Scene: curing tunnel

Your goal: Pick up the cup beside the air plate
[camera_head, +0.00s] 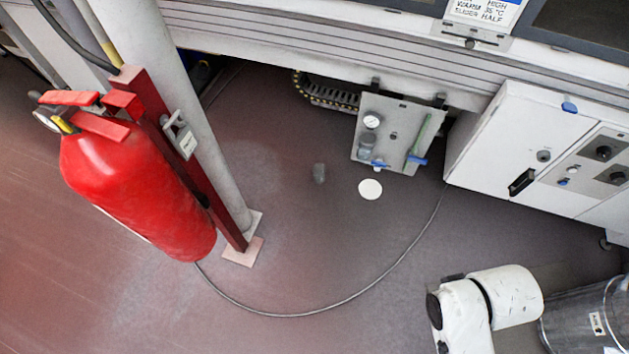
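My white arm shows at the lower right, well away from the cup. My gripper cannot be made out in this view.
A red fire extinguisher (138,180) hangs on a post (190,110) at the left. A thin cable (330,306) curves across the floor. A white control cabinet (530,140) stands at the right.

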